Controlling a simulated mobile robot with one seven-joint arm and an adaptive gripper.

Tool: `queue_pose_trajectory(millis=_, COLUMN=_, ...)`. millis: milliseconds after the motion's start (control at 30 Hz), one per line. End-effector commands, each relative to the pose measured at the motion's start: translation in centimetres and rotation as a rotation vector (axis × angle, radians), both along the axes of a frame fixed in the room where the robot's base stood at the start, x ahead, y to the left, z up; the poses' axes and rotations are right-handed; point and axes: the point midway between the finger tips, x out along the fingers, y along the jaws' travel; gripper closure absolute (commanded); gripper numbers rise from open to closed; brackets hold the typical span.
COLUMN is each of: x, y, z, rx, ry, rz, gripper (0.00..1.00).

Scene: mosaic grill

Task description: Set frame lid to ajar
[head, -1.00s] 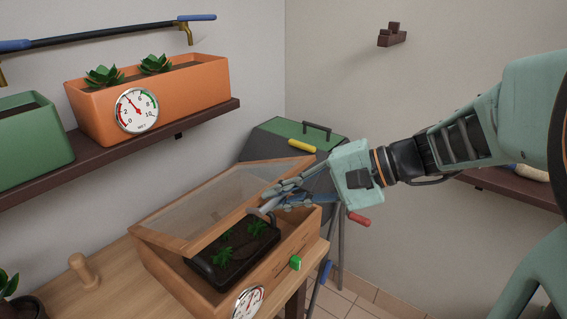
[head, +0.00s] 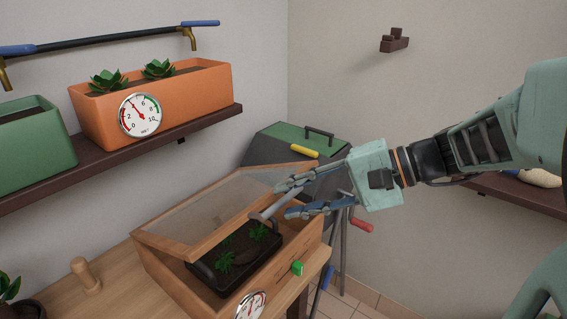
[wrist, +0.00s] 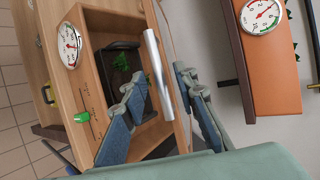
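The wooden cold frame (head: 185,289) stands on the bench with its glazed lid (head: 167,243) tilted partly open over it. A grey bar handle (head: 276,203) runs along the lid's free edge; it also shows in the wrist view (wrist: 158,75). My gripper (head: 288,200) is at the handle with its fingers spread apart. In the wrist view my gripper (wrist: 157,82) has one finger on each side of the bar, with visible gaps. Whether a fingertip touches the lid I cannot tell. A black tray (head: 212,280) with green plants sits inside the frame.
A green slider (head: 297,268) and a dial (head: 250,307) are on the frame's front. A wooden peg (head: 84,275) stands on the bench at left. A green-topped grill (head: 288,132) stands behind. A shelf (head: 130,154) with planters hangs at upper left.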

Motion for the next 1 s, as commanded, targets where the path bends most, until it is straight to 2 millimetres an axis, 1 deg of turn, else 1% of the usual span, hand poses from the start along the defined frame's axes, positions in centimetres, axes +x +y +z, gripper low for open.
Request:
queue_pose_trajectory(millis=33, x=-0.1, y=-1.0, z=0.5, rx=0.000, ry=-0.003, rz=-0.005, gripper=0.73)
queue_pose_trajectory(millis=200, x=-0.8, y=-4.3, z=2.3, rx=-0.001, ry=-0.001, rz=-0.004, gripper=0.73)
queue_pose_trajectory(millis=400, x=-1.5, y=-7.1, z=3.8, rx=0.000, ry=-0.001, rz=-0.003, gripper=0.73)
queue_pose_trajectory(millis=600, x=-1.8, y=-8.1, z=4.3, rx=0.000, ry=0.000, rz=-0.001, gripper=0.73)
queue_pose_trajectory(millis=867, x=-1.8, y=-8.1, z=4.4, rx=0.000, ry=0.000, rz=0.000, gripper=0.73)
queue_pose_trajectory(millis=967, x=-1.9, y=-8.2, z=3.8, rx=-0.018, ry=0.009, rz=0.005, gripper=0.73)
queue_pose_trajectory(millis=1000, x=-2.1, y=-8.3, z=3.2, rx=-0.039, ry=0.018, rz=0.011, gripper=0.73)
